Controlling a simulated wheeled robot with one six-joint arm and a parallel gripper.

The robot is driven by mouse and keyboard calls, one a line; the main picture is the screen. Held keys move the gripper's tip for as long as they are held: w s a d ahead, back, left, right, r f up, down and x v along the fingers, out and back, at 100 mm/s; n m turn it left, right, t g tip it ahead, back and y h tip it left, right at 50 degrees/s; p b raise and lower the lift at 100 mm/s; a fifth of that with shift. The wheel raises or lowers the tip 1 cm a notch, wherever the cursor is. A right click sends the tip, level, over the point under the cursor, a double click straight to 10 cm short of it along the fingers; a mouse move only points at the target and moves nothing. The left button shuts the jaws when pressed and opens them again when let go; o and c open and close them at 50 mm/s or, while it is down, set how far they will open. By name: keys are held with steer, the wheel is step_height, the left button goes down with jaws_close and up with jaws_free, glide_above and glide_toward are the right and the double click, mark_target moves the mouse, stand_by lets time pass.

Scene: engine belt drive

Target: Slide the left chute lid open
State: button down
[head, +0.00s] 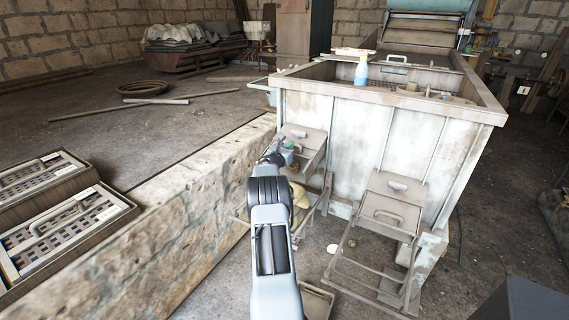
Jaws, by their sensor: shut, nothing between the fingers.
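The left chute (316,160) is a worn beige box on the front of the large machine. Its sloping lid (307,139) has a small handle (299,133) near the top. My arm reaches from the bottom of the view up to the left chute, and my gripper (284,147) is at the lid's left part. The gripper is shut with nothing held. The fingertips are small here, and I cannot tell whether they touch the lid. The arm and gripper hide part of the chute's left side.
A similar right chute (392,205) with a lid and handle stands on a metal frame to the right. A low stone wall (170,235) runs along the left. A wooden box (316,300) lies on the floor near my arm. Floor at the far right is partly clear.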

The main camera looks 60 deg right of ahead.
steer(key=shift+w+d+r, duration=0.15)
steer(key=shift+d, duration=0.25)
steer(key=shift+a+b, duration=0.45)
steer(key=shift+a, duration=0.05)
steer(key=s+a+f+b, duration=0.1)
steer(key=a, duration=1.2)
steer(key=shift+b, duration=0.4)
steer(key=shift+s+f, duration=0.1)
